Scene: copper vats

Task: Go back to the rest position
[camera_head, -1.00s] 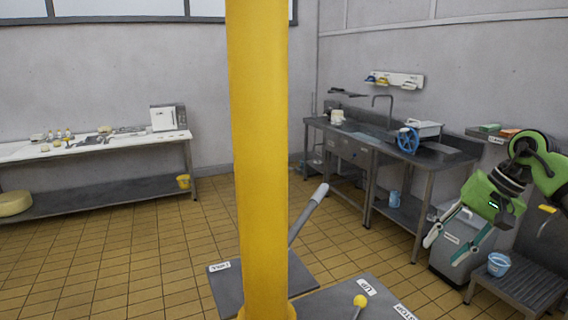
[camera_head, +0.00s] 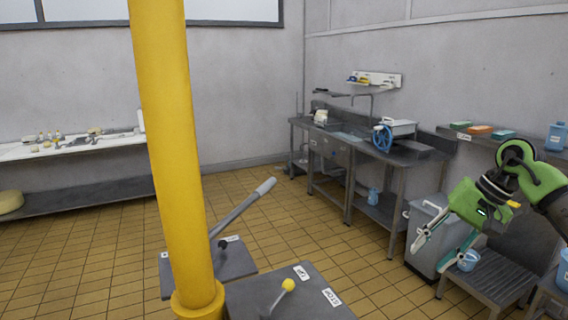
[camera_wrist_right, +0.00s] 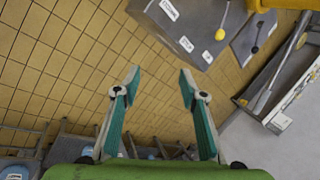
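My right gripper (camera_head: 433,252) is raised in front of a grey lidded bin at the right of the head view. Its two fingers are spread apart with nothing between them. In the right wrist view the open fingers (camera_wrist_right: 160,88) point over bare tiled floor. My left gripper does not show in either view.
A yellow post (camera_head: 175,140) stands close in front at left. Beside it are a panel with a yellow-knobbed lever (camera_head: 288,285) and a long grey lever (camera_head: 243,207). A grey bin (camera_head: 425,225), step stool (camera_head: 497,278) and steel sink bench (camera_head: 350,143) are at right.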

